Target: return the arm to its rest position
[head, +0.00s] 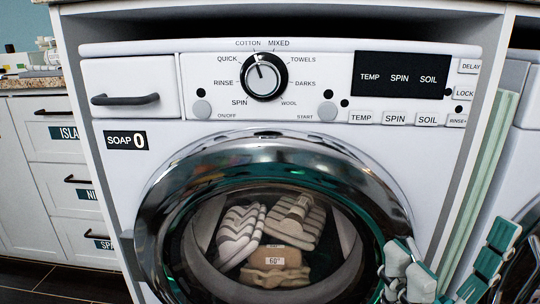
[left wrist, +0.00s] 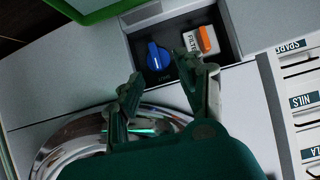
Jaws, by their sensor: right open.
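My right gripper (head: 448,276) shows at the lower right of the head view, in front of the washer's right edge. Its two green and grey fingers are wide apart, with nothing visible between them. My left gripper (left wrist: 166,86) shows in the left wrist view, with its fingers apart and nothing between them. It is near the chrome door ring (left wrist: 85,135) and a dark recess (left wrist: 203,65) holding a blue knob (left wrist: 158,56) and an orange-tabbed filter part (left wrist: 205,39). The left gripper is not visible in the head view.
The white washer (head: 110,170) fills the head view, its round door (head: 160,200) shut over striped cloths (head: 240,232). The soap drawer (head: 130,85) is shut. Labelled drawers (head: 50,175) stand at left. A green-rimmed object (left wrist: 85,10) lies at the wrist view's top left.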

